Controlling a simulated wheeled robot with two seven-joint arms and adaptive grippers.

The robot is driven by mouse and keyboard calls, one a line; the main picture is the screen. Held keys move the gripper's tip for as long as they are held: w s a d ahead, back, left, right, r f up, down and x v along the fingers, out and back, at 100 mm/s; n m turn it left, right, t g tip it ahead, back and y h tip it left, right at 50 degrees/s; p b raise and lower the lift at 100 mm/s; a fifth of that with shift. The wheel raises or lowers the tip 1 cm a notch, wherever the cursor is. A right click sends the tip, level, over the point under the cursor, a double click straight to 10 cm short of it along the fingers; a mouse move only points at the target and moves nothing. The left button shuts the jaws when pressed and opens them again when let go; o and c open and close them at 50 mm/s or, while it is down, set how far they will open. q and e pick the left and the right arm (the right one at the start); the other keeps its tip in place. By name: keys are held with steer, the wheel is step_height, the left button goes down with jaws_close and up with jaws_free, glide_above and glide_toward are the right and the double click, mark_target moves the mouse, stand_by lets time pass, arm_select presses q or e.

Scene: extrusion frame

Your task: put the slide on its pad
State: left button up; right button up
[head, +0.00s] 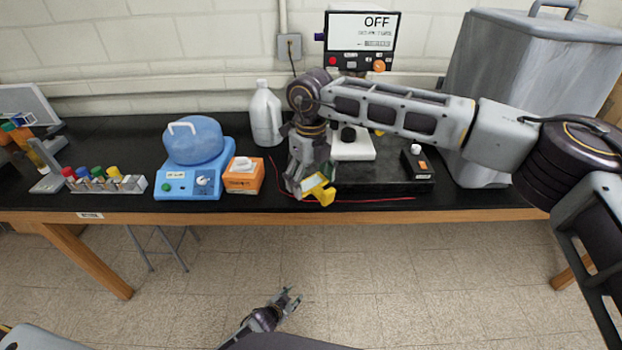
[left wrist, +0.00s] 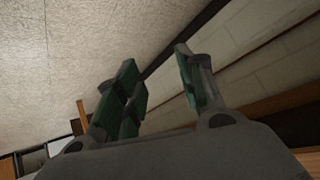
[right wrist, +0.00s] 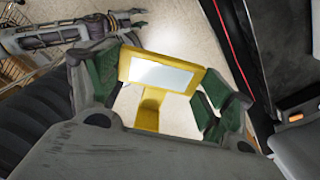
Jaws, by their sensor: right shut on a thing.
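My right gripper (head: 306,188) is shut on a yellow piece (head: 320,190) with a pale, glassy window, which I take to be the slide. In the right wrist view the slide (right wrist: 160,72) sits between the green-padded fingers (right wrist: 160,95), its stem toward the palm. It is held tilted at the bench's front edge, over a red line. I cannot pick out its pad for certain; my right arm covers part of the black platform (head: 375,188) behind. My left gripper (head: 291,299) is low over the floor, its fingers (left wrist: 160,85) apart and empty.
An orange box (head: 243,182), a blue device (head: 190,185) and a tube rack (head: 110,187) stand left of my right gripper. A white jug (head: 265,118) stands behind. A white block (head: 353,150) and a small black box (head: 417,166) are on the platform. A grey container (head: 540,45) blocks the right.

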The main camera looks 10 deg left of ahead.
arm_select(q)
steer(key=s+a+f+n+g, duration=0.1)
steer(key=s+a+f+g, duration=0.1)
steer(key=s+f, duration=0.5)
steer(key=s+a+f+n+g+y, duration=0.1)
steer(key=s+a+f+g, duration=0.2)
steer(key=s, duration=1.6)
steer(key=s+a+f+n+g+y, duration=0.1)
steer(key=s+a+f+g, duration=0.2)
steer(key=s+f, duration=0.8)
steer(key=shift+s+a+n, duration=0.4)
steer(key=shift+s+a, duration=0.3)
steer(key=shift+s, duration=0.55)
